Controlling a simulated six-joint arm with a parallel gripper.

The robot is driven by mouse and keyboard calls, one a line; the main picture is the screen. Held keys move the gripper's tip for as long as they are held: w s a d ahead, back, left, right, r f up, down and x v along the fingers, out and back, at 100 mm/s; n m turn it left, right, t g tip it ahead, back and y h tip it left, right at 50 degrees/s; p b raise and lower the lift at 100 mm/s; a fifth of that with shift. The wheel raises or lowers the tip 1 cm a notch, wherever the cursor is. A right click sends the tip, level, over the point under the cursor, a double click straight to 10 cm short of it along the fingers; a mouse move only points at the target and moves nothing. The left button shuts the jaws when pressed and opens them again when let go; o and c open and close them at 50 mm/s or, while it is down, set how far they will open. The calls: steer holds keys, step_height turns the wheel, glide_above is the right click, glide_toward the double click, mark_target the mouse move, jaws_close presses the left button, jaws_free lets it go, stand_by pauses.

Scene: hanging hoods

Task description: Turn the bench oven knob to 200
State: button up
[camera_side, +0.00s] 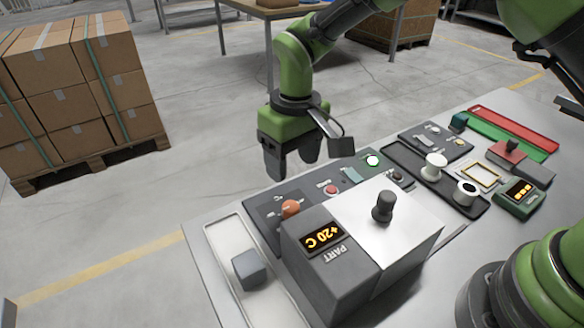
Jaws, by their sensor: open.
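A grey and silver box (410,238), which looks like the bench oven, stands at the near edge of the bench. Its lit display (322,238) reads +20 C above the word PART. A dark upright knob (382,207) stands on its silver top. An orange knob (290,208) sits on a dark panel (262,208) just behind the box; its dial marks are too small to read. I cannot tell which of the two is the oven knob. My gripper (291,166) is open and empty, pointing down above and behind the orange knob, apart from it.
A pale tray (236,236) with a grey block (249,268) lies at left. Panels with buttons, a dark tray (405,163) with white spools (434,166), a green display unit (519,196) and red and green strips fill the right. Stacked cartons (80,85) stand on the floor.

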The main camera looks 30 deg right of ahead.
mark_target(290, 207)
steer(key=f+n, duration=0.3)
steer(key=n, duration=0.3)
steer(key=f+n, duration=0.3)
steer(key=n, duration=0.3)
steer(key=f+n, duration=0.4)
steer(key=n, duration=0.2)
steer(key=shift+s+a+t, duration=0.2)
steer(key=shift+a+t, duration=0.15)
steer(key=shift+t, duration=0.05)
steer(key=shift+h, duration=0.3)
steer(key=c, duration=0.9)
